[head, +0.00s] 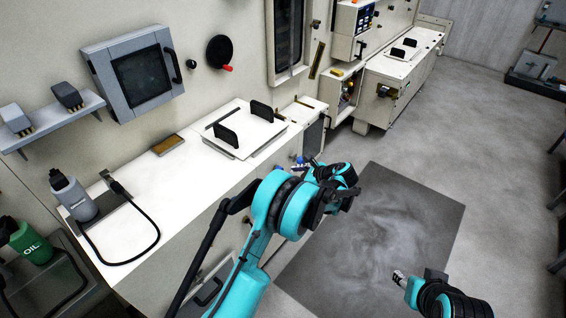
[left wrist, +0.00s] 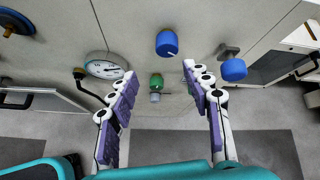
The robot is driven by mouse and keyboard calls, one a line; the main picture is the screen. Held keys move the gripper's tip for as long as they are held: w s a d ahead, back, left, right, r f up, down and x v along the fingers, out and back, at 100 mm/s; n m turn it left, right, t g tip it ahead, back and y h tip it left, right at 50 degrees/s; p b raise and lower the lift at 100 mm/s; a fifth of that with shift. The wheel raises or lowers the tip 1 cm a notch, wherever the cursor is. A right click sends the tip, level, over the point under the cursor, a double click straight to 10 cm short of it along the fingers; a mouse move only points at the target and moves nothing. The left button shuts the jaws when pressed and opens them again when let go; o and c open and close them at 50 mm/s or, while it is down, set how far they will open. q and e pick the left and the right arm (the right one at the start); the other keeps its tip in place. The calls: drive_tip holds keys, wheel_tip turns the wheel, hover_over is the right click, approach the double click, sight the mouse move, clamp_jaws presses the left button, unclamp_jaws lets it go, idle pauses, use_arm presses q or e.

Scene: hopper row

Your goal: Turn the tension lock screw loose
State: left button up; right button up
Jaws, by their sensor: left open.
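In the left wrist view my left gripper (left wrist: 160,74) is open, its two purple-padded fingers spread on either side of a small green knob with a grey end (left wrist: 156,84). The fingers appear apart from it. A blue knob (left wrist: 167,43) sits above the green one, and another blue knob (left wrist: 233,70) is to the right on a bracket. I cannot tell by label which is the tension lock screw. In the head view my left gripper (head: 318,170) is at the cabinet's front side, partly hiding the knobs. My right gripper (head: 399,277) is low at the right, its jaws unclear.
A round gauge (left wrist: 104,67) and a dark-ended lever (left wrist: 80,74) are left of the knobs. The white counter (head: 155,200) carries a grey bottle (head: 74,196), a cable and a hatch with two black handles (head: 228,135). Floor around the dark mat (head: 390,225) is free.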

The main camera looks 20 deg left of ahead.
use_arm(q)
drive_tip(key=s+r+n+h+p, duration=0.1)
drive_tip(key=s+r+n, duration=0.1)
drive_tip(key=s+r, duration=0.2)
drive_tip(key=s+a+r+n+h+p, duration=0.1)
drive_tip(key=s+r+n+h, duration=0.1)
drive_tip(key=r, duration=0.7)
drive_tip(key=shift+s+a+r+n+t+h, duration=0.15)
drive_tip(key=shift+s+r+n+t+h, duration=0.15)
drive_tip(key=shift+s+n, duration=0.65)
drive_tip(key=shift+s+m, duration=0.2)
drive_tip(key=shift+m, duration=0.05)
drive_tip(key=w+d+f+m+y+b, duration=0.1)
drive_tip(key=w+f+m+y+b, duration=0.2)
drive_tip(key=f, duration=1)
drive_tip(key=w+d+f+m+y+b, duration=0.1)
drive_tip(key=w+f+m+y, duration=0.35)
drive_tip(key=f, duration=0.85)
drive_tip(key=w+a+f+h+b, duration=0.1)
drive_tip(key=w+a+f+b, duration=0.1)
drive_tip(key=a, duration=0.4)
drive_tip(key=shift+w+a+f+b, duration=0.2)
drive_tip(key=shift+w+f+b, duration=0.1)
drive_tip(key=shift+w+f, duration=0.55)
